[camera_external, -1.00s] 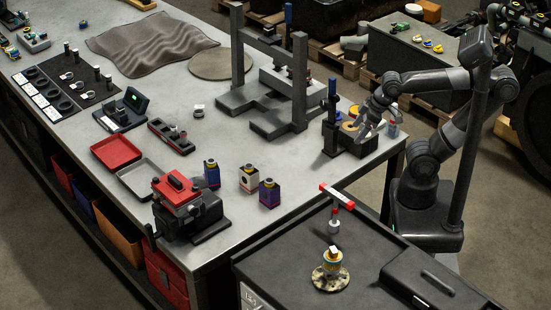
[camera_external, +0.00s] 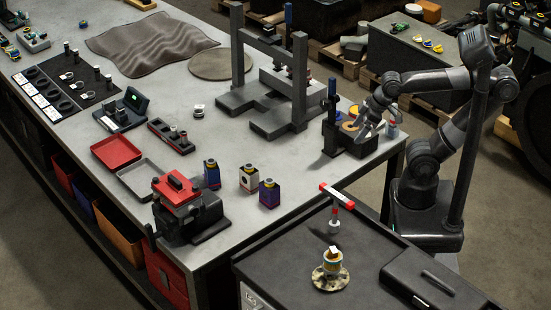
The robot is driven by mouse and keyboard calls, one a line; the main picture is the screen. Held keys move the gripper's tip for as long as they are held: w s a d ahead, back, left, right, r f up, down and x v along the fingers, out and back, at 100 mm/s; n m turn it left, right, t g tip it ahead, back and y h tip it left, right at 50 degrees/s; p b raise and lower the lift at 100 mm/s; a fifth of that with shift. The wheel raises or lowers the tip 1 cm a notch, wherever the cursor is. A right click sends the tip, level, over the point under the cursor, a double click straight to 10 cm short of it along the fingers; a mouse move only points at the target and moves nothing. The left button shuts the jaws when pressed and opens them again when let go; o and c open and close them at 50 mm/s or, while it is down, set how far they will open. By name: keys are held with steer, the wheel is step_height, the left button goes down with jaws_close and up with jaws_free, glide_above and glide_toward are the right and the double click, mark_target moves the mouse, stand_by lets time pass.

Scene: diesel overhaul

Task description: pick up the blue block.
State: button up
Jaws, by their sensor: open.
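No plain blue block stands out clearly. Two small dark blue block-like containers with yellow tops stand upright near the bench's front edge: one blue container (camera_external: 212,175) at the left and another blue-purple container (camera_external: 269,194) to its right. I cannot tell which of them is the blue block. My gripper (camera_external: 364,132) is open at the right end of the bench, pointing down over the dark fixture there. It is well apart from both containers. Its fingertips are small and partly lost against the fixture.
A grey press frame (camera_external: 270,90) rises behind. A dark cart (camera_external: 290,268) in front carries a red-and-white T-handled tool (camera_external: 337,197). Bare bench lies behind the containers.

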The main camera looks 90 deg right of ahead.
steer(key=w+a+r+n, duration=0.1)
steer(key=w+r, duration=0.3)
steer(key=w, duration=0.7)
steer(key=n+y, duration=0.2)
steer(key=n, duration=0.1)
glide_above(215, 160)
steer(key=s+d, duration=0.2)
steer(key=s, duration=0.2)
step_height(215, 160, down, 10)
steer(key=shift+n, duration=0.3)
steer(key=x, duration=1)
steer(key=shift+w+a+f, duration=0.2)
steer(key=shift+w+a, duration=0.1)
steer(key=shift+w, duration=0.05)
steer(key=shift+c, duration=0.6)
steer(key=c, duration=1.4)
steer(key=shift+r, duration=0.15)
